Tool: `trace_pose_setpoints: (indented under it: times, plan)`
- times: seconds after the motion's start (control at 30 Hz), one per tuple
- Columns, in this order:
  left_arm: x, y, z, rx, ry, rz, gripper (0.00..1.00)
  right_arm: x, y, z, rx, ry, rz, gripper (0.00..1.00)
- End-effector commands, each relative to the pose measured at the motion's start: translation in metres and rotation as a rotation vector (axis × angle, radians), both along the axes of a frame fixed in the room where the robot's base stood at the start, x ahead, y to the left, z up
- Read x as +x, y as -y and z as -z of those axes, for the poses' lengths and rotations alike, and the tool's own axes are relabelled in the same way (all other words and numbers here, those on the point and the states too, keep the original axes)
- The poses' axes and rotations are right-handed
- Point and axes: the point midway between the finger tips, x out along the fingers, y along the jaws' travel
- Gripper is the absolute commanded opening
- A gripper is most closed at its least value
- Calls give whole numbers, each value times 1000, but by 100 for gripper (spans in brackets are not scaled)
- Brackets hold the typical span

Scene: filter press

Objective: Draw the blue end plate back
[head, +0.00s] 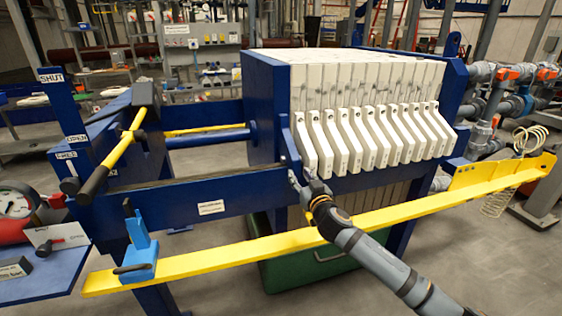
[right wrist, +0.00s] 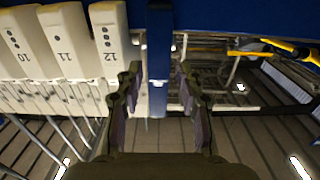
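The blue end plate (head: 264,110) stands upright against the left end of the white plate stack (head: 370,80). A narrow blue upright bar (head: 289,148) sits at its near side, beside the first white plate handle. My right gripper (head: 294,179) is at the lower end of this bar, by the blue side rail. In the right wrist view, my right gripper (right wrist: 160,78) is open, with one finger on each side of the blue bar (right wrist: 159,45). Clear gaps show between bar and fingers. My left gripper is not in view.
A yellow bar (head: 230,255) runs along the front, below my right arm, with a blue clamp (head: 139,250) on it. A yellow lever with black grips (head: 118,153) stands left. White plate handles (right wrist: 108,35) crowd the left of the wrist view. Space left of the end plate is open.

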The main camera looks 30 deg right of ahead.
Motion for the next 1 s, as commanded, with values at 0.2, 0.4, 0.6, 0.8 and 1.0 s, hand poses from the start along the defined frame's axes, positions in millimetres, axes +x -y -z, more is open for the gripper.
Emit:
trace_pose_setpoints:
  times: [0.2, 0.4, 0.6, 0.8, 1.0]
  plan:
    - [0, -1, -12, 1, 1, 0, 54, 34, 9, -4, 9, 1, 5, 38]
    - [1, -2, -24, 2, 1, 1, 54, 75, 18, -4, 5, 0, 1, 38]
    - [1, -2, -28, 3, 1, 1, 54, 97, 23, -1, 2, -1, 0, 38]
    - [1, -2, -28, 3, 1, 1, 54, 101, 24, 1, 0, -2, -1, 38]
    - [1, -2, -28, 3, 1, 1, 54, 100, 24, 1, -1, -2, 0, 28]
